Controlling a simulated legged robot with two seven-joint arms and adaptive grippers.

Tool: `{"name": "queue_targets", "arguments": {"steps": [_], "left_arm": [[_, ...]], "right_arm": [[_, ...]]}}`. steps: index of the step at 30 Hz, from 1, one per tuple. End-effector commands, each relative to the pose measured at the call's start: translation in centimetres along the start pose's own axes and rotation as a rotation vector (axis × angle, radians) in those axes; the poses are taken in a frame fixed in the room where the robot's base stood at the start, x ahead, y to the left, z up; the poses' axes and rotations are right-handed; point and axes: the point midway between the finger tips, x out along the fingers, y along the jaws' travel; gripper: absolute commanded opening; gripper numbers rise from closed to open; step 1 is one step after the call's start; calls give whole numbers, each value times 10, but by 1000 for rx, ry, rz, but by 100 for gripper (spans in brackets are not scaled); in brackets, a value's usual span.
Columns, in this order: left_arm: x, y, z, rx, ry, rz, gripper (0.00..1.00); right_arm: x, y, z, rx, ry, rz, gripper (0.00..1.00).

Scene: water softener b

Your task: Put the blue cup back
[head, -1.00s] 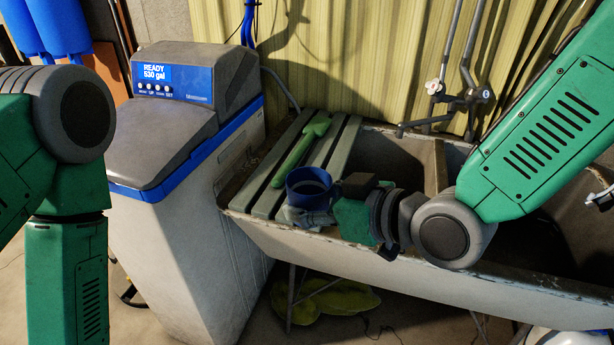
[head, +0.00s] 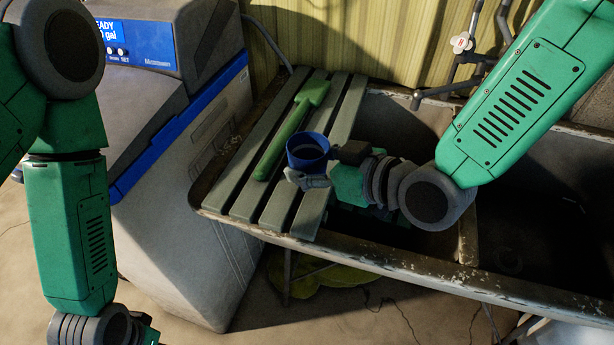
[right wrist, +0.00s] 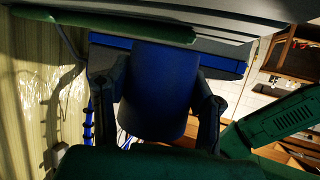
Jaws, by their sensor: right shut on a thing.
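The blue cup (head: 307,150) is upright in the head view, its open top facing up, over the slatted board on the sink. My right gripper (head: 308,179) is shut on the cup; in the right wrist view the cup (right wrist: 160,85) sits between the two dark fingers. Whether the cup's bottom touches the slats, I cannot tell. My left arm comes down at the left of the head view, and only a dark part by the bottom edge shows near its end; its fingers cannot be made out.
The slatted board (head: 247,201) covers the left end of the sink (head: 400,262). A green long-handled tool (head: 288,130) lies on the slats just left of the cup. The water softener (head: 185,190) stands to the left. Taps (head: 462,72) rise at the back wall.

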Motion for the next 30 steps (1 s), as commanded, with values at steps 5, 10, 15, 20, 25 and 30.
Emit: {"name": "queue_targets", "arguments": {"steps": [5,10,15,20,25,30], "left_arm": [[5,0,0,1,1,0,40],[6,0,0,0,1,0,40],[6,0,0,0,1,0,40],[7,0,0,0,1,0,40],[7,0,0,0,1,0,40],[6,0,0,0,1,0,40]], "right_arm": [[12,-3,22,-3,-7,-1,18],[18,-4,31,-6,-6,0,18],[16,-3,31,-5,-4,-1,18],[15,-2,34,-2,-2,-1,69],[15,-1,34,-2,-2,-1,69],[16,-3,32,-4,-4,0,69]]}}
